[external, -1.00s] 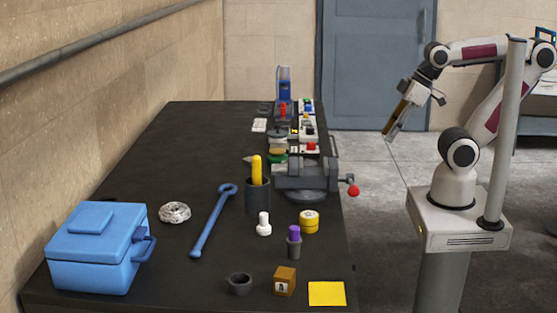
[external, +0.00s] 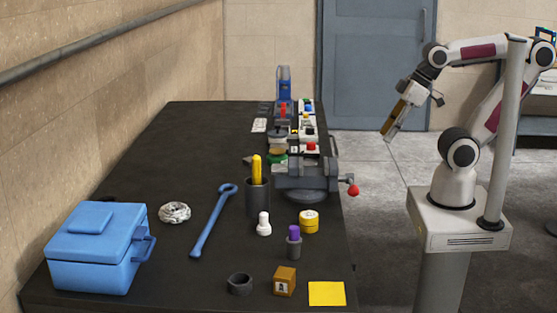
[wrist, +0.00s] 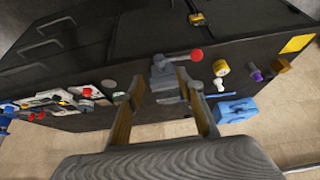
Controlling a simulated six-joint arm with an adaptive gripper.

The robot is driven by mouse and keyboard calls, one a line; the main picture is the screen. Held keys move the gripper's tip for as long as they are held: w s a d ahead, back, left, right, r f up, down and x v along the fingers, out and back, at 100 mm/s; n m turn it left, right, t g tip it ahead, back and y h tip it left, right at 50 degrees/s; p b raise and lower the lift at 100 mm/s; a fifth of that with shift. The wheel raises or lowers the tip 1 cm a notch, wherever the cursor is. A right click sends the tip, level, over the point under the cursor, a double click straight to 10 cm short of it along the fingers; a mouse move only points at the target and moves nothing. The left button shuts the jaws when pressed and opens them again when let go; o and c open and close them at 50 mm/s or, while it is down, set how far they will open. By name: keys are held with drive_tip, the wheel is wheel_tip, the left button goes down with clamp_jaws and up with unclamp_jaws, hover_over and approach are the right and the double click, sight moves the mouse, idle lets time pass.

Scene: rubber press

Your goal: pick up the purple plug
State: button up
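The purple plug (external: 294,232) stands upright in a small dark grey holder (external: 293,248) on the near right part of the black table; its lower part is hidden in the holder. In the wrist view, the purple plug (wrist: 257,76) shows small at the right. My gripper (external: 388,136) hangs in the air to the right of the table, well apart from the plug. In the wrist view, my gripper (wrist: 159,80) has its two fingers apart with nothing held between them.
A white peg (external: 263,224), a yellow roll (external: 309,222), a brown block (external: 285,282) and a dark ring (external: 240,284) surround the plug. A grey vise (external: 307,177) with a red-knobbed handle stands behind. A blue box (external: 92,262) and blue wrench (external: 212,222) lie left.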

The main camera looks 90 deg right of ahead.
drive_tip(key=w+a+f+n+t+y, duration=0.15)
drive_tip(key=w+a, duration=0.35)
drive_tip(key=w, duration=0.5)
drive_tip(key=w+a+f+n+t+y, duration=0.1)
drive_tip(key=w+a+f+n+t, duration=0.3)
drive_tip(key=w, duration=0.6)
drive_tip(key=n+g+y, duration=0.2)
drive_tip(key=n+y, duration=0.1)
drive_tip(key=y, duration=0.3)
approach(294, 243)
drive_tip(key=shift+w+d+r+t, duration=0.1)
drive_tip(key=shift+w+d+t, duration=0.15)
drive_tip(key=shift+w+d, duration=0.8)
drive_tip(key=shift+s+a+y, duration=0.25)
drive_tip(key=shift+a+y, duration=0.2)
drive_tip(key=shift+a, duration=0.1)
drive_tip(key=shift+f, duration=0.2)
drive_tip(key=shift+x, duration=1.3)
